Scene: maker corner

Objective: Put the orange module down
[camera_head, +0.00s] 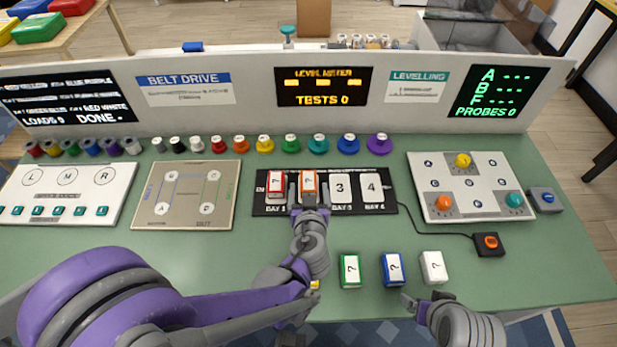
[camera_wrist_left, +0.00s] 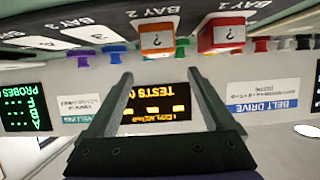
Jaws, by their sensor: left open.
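The orange module (camera_head: 308,180) stands in the second bay of the black bay strip (camera_head: 330,209), beside the red module (camera_head: 276,184) in the first bay. My left gripper (camera_head: 309,198) is at the front of the orange module in the head view and covers part of the strip there. In the left wrist view, which is upside down, my left gripper (camera_wrist_left: 160,75) is open with nothing between its fingers. The orange module (camera_wrist_left: 157,38) and red module (camera_wrist_left: 222,36) show beyond the fingertips. My right gripper (camera_head: 425,302) is low at the front edge; its jaws are unclear.
Bays 3 and 4 (camera_head: 371,187) are empty. Green (camera_head: 350,271), blue (camera_head: 393,269) and white (camera_head: 433,267) modules stand at the front; a yellow one (camera_head: 315,285) is mostly hidden by my arm. The levelling board (camera_head: 480,207) and orange button (camera_head: 490,243) are at right.

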